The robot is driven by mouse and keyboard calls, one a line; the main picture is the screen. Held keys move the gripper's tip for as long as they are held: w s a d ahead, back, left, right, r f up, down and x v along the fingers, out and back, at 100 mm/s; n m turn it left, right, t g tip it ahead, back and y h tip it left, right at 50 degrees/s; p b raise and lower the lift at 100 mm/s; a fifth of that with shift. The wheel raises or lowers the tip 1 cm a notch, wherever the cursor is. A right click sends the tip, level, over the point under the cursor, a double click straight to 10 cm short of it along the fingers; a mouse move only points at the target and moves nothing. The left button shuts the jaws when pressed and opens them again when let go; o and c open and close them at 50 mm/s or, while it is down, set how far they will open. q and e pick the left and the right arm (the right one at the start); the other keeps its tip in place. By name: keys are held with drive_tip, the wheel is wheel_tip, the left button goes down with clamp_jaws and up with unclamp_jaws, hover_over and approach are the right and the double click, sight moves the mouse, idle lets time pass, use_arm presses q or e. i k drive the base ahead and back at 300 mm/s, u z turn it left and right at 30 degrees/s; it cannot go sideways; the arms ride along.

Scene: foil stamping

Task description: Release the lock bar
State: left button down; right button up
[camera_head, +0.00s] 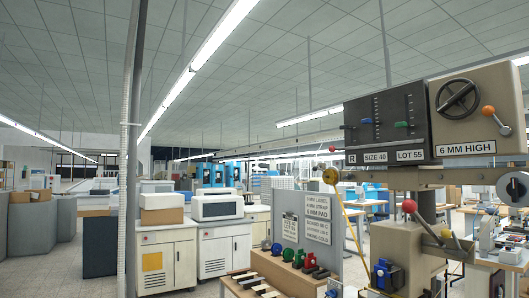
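A foil stamping machine stands close on the right. I cannot tell which part is the lock bar. Neither gripper is in view.
A bench (230,287) holds dark blocks and coloured spools before a grey board (305,226) with printed signs. A pole (132,150) rises left of centre. White cabinets (167,258) stand behind. Open floor lies at the lower left (50,278).

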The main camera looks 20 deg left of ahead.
sight(332, 148)
drive_tip(key=u, duration=0.4)
drive_tip(key=i, duration=0.8)
drive_tip(key=z, duration=0.45)
drive_tip(key=i, duration=0.7)
drive_tip(key=z, duration=0.55)
